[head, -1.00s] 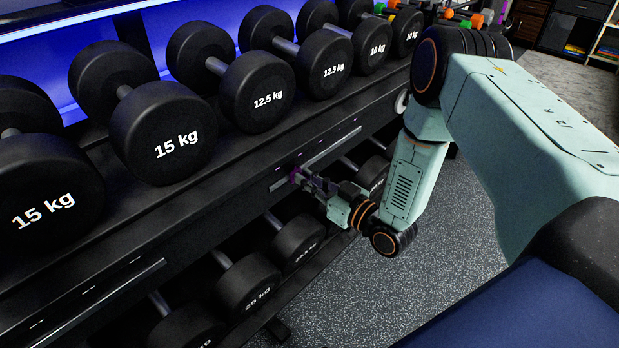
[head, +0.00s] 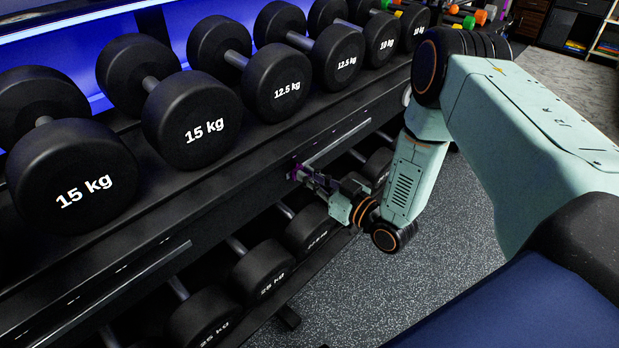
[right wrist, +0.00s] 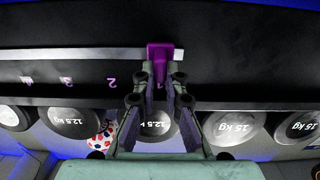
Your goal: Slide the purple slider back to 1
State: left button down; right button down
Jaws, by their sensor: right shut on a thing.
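The purple slider (right wrist: 166,48) sits at the right end of a pale rail (right wrist: 70,54) in the right wrist view, which shows the rack upside down. Purple numbers 2 (right wrist: 111,82) and 3 (right wrist: 66,79) stand to the left. Another mark, seemingly the 1, is mostly hidden between my fingers, in line with the slider. My right gripper (right wrist: 160,75) is shut on the slider. In the head view, my right gripper (head: 304,176) holds the slider at the near left end of the rail (head: 337,142). My left gripper is out of view.
Black dumbbells fill the upper shelf, including a 15 kg one (head: 192,120), just above the rail. More dumbbells (head: 264,268) lie on the lower shelf under my gripper. A second rail (head: 150,273) runs along the rack at left. Grey floor (head: 400,290) is open at right.

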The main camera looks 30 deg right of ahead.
jog(key=c, duration=1.4)
grip_release()
jog(key=shift+s+a, duration=0.1)
jog(key=shift+a, duration=0.15)
jog(key=shift+d, duration=0.1)
jog(key=shift+s, duration=0.1)
jog(key=v, duration=1.1)
jog(key=shift+s+d, duration=0.2)
jog(key=shift+s, duration=0.15)
